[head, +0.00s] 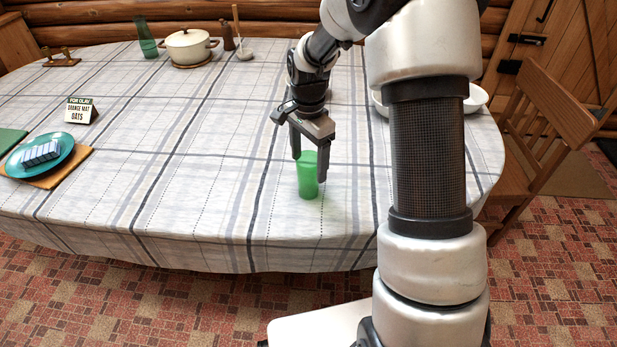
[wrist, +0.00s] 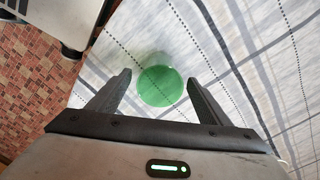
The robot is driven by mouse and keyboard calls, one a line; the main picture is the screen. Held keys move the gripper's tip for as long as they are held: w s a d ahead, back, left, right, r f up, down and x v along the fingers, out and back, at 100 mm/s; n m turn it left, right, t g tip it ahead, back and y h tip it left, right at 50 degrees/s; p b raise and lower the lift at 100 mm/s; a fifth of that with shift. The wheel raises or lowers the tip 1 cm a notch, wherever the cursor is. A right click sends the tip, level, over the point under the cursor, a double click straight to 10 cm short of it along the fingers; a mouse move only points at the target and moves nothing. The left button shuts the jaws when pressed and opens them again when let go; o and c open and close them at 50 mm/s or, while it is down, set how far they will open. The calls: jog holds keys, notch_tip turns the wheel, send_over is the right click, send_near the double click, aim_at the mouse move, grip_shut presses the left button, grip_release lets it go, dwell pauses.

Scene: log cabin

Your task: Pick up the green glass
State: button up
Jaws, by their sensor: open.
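The green glass (head: 307,178) stands upright on the tablecloth near the front edge of the table. My gripper (head: 309,169) is above and around it, fingers pointing down, one finger on each side of the glass. The wrist view shows the glass (wrist: 160,84) from above, between the tips of my open gripper (wrist: 157,92), with gaps visible on both sides. I cannot tell exactly how far down the glass the fingertips reach.
The table (head: 150,180) is clear around the glass. A teal plate (head: 62,160), a small sign (head: 82,111), and a cream pot (head: 188,46) stand farther left and back. A white bowl (head: 476,99) is partly behind my arm. A wooden chair (head: 550,125) stands at right.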

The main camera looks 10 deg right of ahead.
jog(key=shift+f, duration=0.6)
jog(key=c, duration=1.3)
jog(key=shift+r, duration=0.15)
